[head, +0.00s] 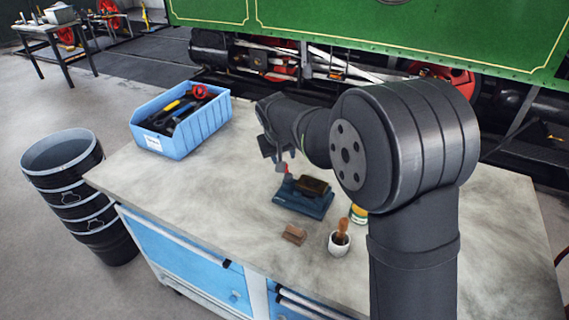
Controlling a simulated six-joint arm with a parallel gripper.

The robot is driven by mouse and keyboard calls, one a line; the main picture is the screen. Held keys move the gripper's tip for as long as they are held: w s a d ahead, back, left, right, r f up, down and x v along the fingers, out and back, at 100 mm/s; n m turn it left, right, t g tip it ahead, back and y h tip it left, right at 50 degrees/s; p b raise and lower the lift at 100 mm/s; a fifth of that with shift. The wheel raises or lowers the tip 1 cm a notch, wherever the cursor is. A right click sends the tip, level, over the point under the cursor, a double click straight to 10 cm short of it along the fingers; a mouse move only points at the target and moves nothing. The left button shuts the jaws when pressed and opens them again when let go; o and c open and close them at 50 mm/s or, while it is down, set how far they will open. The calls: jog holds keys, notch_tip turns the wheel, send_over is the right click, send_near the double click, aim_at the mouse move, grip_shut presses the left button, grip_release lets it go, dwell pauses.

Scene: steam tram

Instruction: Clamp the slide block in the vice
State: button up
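The vice (290,204) is a low blue tool on the worktop in front of my arm. A dark piece with a brownish top (314,186) sits on or in it; I cannot tell whether that is part of the vice. A small brown block (294,234) lies on the worktop just in front of the vice, apart from it; it may be the slide block. My gripper (278,160) hangs above and to the left of the vice, pointing down. A small red part shows just below it. Its fingers are small and dark, and their opening is unclear.
A white pot (339,243) with a wooden-handled brush and a yellow-green tin (358,214) stand right of the brown block. A blue tool bin (181,122) is at the back left. The worktop's left part (180,190) is clear. Black buckets (80,200) stand on the floor.

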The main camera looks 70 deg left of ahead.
aim_at(286, 172)
jog(key=v, duration=0.9)
jog(key=shift+w, duration=0.1)
jog(key=x, duration=1.7)
jog(key=shift+a+f, duration=0.1)
jog(key=shift+f, duration=0.15)
jog(key=shift+r, duration=0.1)
